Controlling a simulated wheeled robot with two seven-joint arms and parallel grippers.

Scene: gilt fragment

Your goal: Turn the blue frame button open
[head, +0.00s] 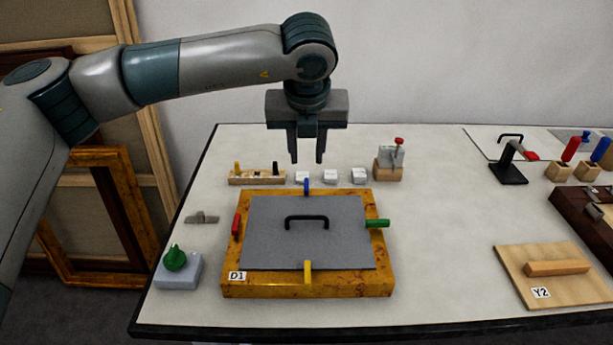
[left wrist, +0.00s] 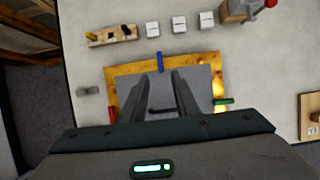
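The blue button (head: 306,187) sits on the far bar of the gilt frame D1 (head: 300,286) and points across the bar to the grey panel's (head: 330,245) edge. It also shows in the left wrist view (left wrist: 160,61), just beyond my fingertips. My left gripper (head: 306,160) points down above the far side of the frame. Its two fingers are apart and empty, and do not appear to touch the button. It also shows in the left wrist view (left wrist: 168,73). My right gripper is not in view.
A red button (head: 236,224) lies along the left bar; green (head: 378,223) and yellow (head: 307,271) buttons lie across theirs. The panel has a black handle (head: 306,219). Behind the frame stand a wooden rack (head: 257,178), white blocks (head: 330,176) and a red-topped clamp (head: 390,165).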

